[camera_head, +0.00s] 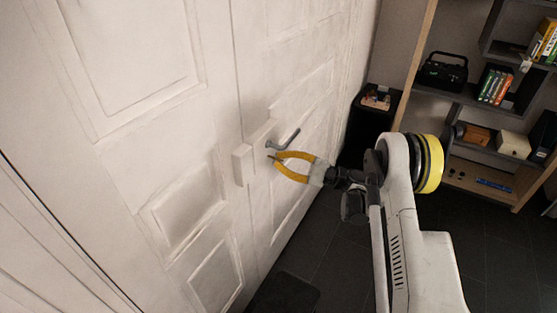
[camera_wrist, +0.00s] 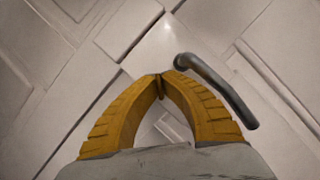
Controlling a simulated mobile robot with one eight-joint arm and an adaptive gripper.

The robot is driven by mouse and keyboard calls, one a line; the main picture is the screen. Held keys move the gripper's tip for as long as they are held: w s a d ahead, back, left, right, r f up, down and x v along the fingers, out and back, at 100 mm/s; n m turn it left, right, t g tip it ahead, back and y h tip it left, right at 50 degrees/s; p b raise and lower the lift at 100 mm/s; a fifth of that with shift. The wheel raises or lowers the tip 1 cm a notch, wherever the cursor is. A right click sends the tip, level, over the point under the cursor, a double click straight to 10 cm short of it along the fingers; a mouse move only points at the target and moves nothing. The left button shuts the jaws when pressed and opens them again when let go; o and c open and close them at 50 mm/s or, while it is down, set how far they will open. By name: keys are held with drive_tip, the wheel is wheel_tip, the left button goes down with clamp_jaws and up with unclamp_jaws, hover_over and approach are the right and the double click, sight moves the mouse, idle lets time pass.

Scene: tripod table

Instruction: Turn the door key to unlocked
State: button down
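A white double door (camera_head: 200,150) fills the left of the head view. It carries a white lock plate (camera_head: 262,134) with a dark grey lever handle (camera_head: 284,140); the handle also shows in the wrist view (camera_wrist: 218,90). My gripper (camera_head: 273,157) has yellow fingers and is at the plate, just below the handle. In the wrist view my gripper's fingertips (camera_wrist: 160,78) come together on a small dark piece, the door key (camera_wrist: 160,88), which is mostly hidden between them. Its turn angle cannot be told.
A white block (camera_head: 242,164) stands out from the door, left of my gripper. The handle passes close to the right finger in the wrist view. A shelf (camera_head: 480,110) with books and a radio (camera_head: 443,71) stands at the right. Dark floor lies below.

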drive_tip(key=m+t, duration=0.1)
drive_tip(key=m, duration=0.2)
drive_tip(key=m+t, duration=0.2)
drive_tip(key=m, duration=0.2)
drive_tip(key=shift+t, duration=0.3)
drive_tip(key=m+t, duration=0.1)
drive_tip(key=m, duration=0.2)
drive_tip(key=m+t, duration=0.2)
drive_tip(key=m, duration=0.2)
drive_tip(key=shift+h, duration=0.4)
drive_tip(key=shift+m+t, duration=0.3)
drive_tip(key=shift+m, duration=0.2)
drive_tip(key=c, duration=1.9)
unclamp_jaws()
